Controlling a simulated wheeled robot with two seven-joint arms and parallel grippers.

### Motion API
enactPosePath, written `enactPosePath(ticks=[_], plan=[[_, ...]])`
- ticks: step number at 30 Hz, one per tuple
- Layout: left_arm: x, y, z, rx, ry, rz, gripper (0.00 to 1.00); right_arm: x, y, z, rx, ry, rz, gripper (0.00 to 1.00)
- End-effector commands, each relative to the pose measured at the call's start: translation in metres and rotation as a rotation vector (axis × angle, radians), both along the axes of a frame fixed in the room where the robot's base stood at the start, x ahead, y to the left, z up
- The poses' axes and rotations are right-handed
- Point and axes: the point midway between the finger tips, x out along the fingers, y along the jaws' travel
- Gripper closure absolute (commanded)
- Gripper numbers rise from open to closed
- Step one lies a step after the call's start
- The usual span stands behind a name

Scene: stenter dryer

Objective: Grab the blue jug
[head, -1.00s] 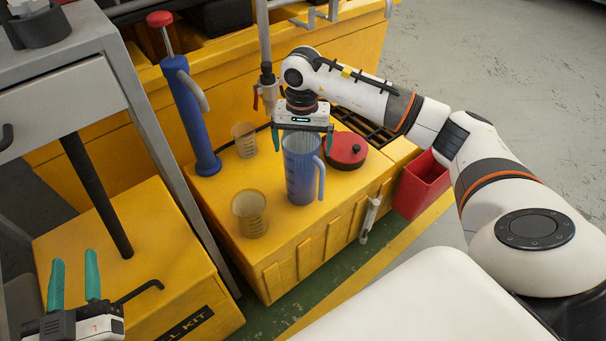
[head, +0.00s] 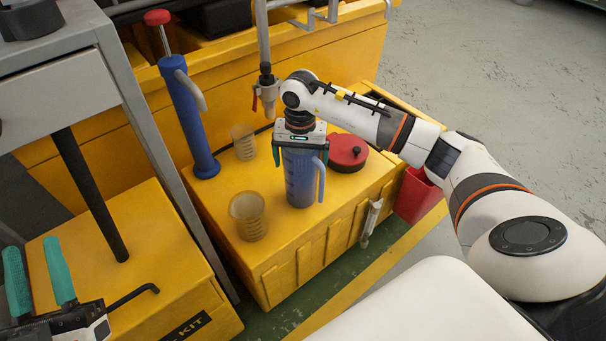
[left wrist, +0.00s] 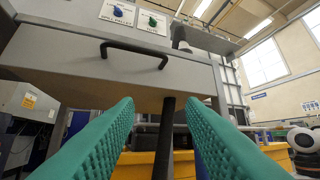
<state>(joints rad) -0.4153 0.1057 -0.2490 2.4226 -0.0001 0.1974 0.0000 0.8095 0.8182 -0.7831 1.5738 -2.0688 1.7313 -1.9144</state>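The blue jug (head: 300,186) stands upright on the yellow bench top, its handle towards the right. My right gripper (head: 301,153) points down over it, with one green finger at each side of its upper part. The fingers look spread, with a small gap at the left side; the gripper body hides the jug's mouth. My left gripper (head: 40,272) is at the lower left, far from the jug. Its green fingers are apart and empty, and they also show in the left wrist view (left wrist: 165,125).
Two clear measuring cups, one behind (head: 244,142) and one in front (head: 248,216), stand left of the jug. A red round can (head: 346,153) sits close at its right. A blue hand pump (head: 190,120) stands at the left, and a red bin (head: 417,195) is beyond the bench.

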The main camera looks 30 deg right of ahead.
Motion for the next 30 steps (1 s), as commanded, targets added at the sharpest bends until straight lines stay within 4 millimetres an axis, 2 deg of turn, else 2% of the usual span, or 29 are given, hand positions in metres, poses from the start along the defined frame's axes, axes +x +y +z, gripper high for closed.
enactPosePath(ticks=[1,11,23,30], plan=[[0.000,0.000,0.000,0.000,0.001,0.000,0.64,0.000,0.000,0.000,0.000,0.000,0.000,0.13],[0.000,0.000,0.000,0.001,0.002,0.000,0.64,0.000,0.000,0.000,0.000,0.000,0.000,0.66],[0.004,0.000,-0.004,0.012,0.044,0.002,0.64,0.001,0.000,0.009,0.000,-0.003,0.000,0.66],[0.018,0.001,-0.031,0.070,0.250,0.014,0.64,0.001,0.000,0.041,0.000,-0.004,0.002,0.66]])
